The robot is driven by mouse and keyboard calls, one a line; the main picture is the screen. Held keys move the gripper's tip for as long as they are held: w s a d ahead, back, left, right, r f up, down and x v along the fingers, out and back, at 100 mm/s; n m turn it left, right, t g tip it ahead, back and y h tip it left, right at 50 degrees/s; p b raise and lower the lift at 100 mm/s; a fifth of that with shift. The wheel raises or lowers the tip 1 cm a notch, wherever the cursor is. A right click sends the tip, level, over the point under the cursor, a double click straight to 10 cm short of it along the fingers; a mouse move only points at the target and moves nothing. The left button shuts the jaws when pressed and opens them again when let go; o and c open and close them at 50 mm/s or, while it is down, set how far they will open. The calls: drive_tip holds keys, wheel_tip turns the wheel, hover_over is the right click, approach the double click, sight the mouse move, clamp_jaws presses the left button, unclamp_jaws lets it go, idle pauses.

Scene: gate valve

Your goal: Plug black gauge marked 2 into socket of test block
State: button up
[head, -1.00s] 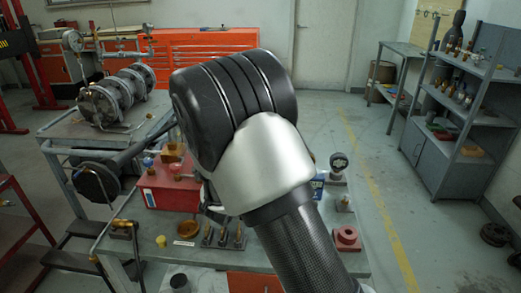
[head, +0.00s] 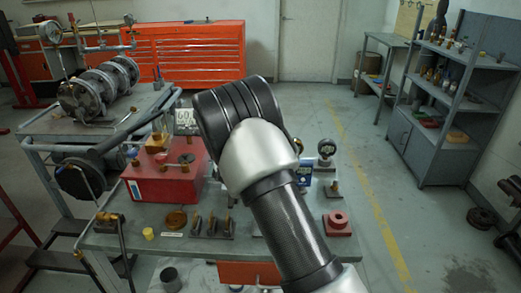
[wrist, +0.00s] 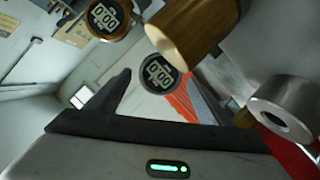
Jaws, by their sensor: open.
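In the head view, a black round gauge (head: 326,148) stands upright on a post at the right of the table. Another dark round gauge (head: 298,145) is partly hidden by my arm. A red box-shaped block (head: 165,184) with fittings on top is left of my arm; I cannot tell whether it is the test block. In the wrist view, two black digital gauges show 0:00, one at the top (wrist: 108,17) and one at the middle (wrist: 160,73). No mark 2 is readable. My gripper (wrist: 165,98) is open and empty in the wrist view; my arm hides it in the head view.
A brass cylinder (wrist: 192,35) and a steel ring-shaped part (wrist: 284,110) are close in the wrist view. Open floor lies right of the table.

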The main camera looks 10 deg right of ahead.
drive_tip(key=x, duration=0.3)
drive_tip(key=shift+w+d+f, duration=0.15)
drive_tip(key=shift+w, duration=0.15)
